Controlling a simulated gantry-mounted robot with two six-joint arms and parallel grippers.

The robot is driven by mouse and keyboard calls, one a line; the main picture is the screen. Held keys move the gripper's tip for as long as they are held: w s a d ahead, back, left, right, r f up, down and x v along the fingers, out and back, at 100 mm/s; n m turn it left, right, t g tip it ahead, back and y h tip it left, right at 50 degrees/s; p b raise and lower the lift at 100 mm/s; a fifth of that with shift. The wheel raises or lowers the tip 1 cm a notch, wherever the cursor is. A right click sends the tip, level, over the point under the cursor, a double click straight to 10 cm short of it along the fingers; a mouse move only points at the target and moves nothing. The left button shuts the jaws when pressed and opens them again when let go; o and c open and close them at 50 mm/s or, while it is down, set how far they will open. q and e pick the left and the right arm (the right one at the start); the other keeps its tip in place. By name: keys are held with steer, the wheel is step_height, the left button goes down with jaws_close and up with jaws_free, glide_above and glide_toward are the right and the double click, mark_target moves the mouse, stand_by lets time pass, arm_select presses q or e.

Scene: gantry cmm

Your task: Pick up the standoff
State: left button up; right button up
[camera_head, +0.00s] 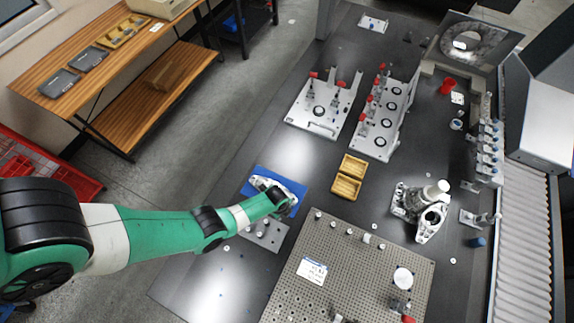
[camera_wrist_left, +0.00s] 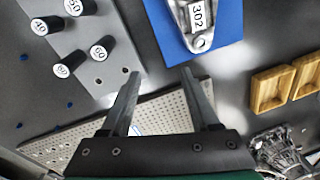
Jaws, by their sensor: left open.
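Several black cylindrical standoffs with white numbered tops stand on a grey plate (camera_wrist_left: 122,60). In the left wrist view they are at upper left: one marked 40 (camera_wrist_left: 39,26), one marked 50 (camera_wrist_left: 98,52), one that looks like 60 (camera_wrist_left: 62,71), and one at the top edge (camera_wrist_left: 74,8). In the head view the plate (camera_head: 277,236) is just below my left gripper (camera_head: 285,207), and the standoffs are small. My left gripper (camera_wrist_left: 161,74) is open and empty, above the table between the plate and a blue mat. The standoffs are left of its fingers, apart from them. My right gripper is not in view.
The blue mat (camera_head: 262,174) carries a metal part labelled 302 (camera_wrist_left: 196,15). A perforated plate (camera_head: 330,245) with small pegs lies close by. A yellow two-part tray (camera_head: 347,188), a metal housing (camera_head: 432,218) and clamp fixtures (camera_head: 330,105) stand farther right and behind.

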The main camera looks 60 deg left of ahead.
mark_target(266, 221)
arm_select(q)
steer(key=shift+n+g, duration=0.4)
steer(key=shift+g, duration=0.3)
steer(key=s+r+p, duration=0.3)
steer(key=s+r, duration=0.1)
steer(key=s, duration=0.1)
steer(key=s+r+p, duration=0.2)
steer(key=shift+s+p, duration=0.15)
steer(key=shift+p, duration=0.2)
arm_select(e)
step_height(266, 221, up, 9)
arm_select(q)
step_height(266, 221, down, 7)
steer(key=b, duration=0.7)
steer(key=f+b, duration=0.4)
steer(key=f, duration=0.1)
steer(key=shift+s+a, duration=0.15)
steer(key=shift+a, duration=0.15)
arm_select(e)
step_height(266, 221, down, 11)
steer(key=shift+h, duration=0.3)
arm_select(q)
jaws_close()
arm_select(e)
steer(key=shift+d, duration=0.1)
